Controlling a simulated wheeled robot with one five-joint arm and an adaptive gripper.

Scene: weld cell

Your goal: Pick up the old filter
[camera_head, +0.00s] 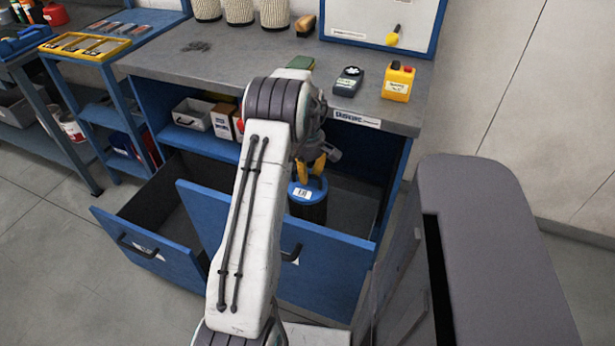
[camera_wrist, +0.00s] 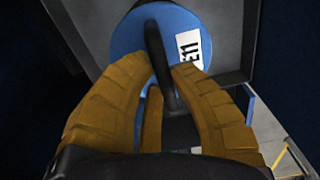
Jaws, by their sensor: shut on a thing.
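The old filter (camera_head: 308,207) looks like a dark cylinder with a blue top, a white label and a dark handle. It is at the open right drawer (camera_head: 345,245) of the workbench, upright as far as I can see. My gripper (camera_head: 312,172) is over its top, with yellow fingers pointing down. In the wrist view my gripper (camera_wrist: 165,85) has its fingers closed around the dark handle of the blue-topped filter (camera_wrist: 130,42), whose label reads "E11". The filter's lower part is hidden behind the drawer front, so I cannot tell if it touches the drawer floor.
A second drawer (camera_head: 150,250) stands open at left. The worktop (camera_head: 265,45) above carries several pale filters (camera_head: 240,12), a dark meter (camera_head: 348,80) and a yellow device (camera_head: 398,82). A grey cabinet-like block (camera_head: 490,230) stands at right. Floor is clear at lower left.

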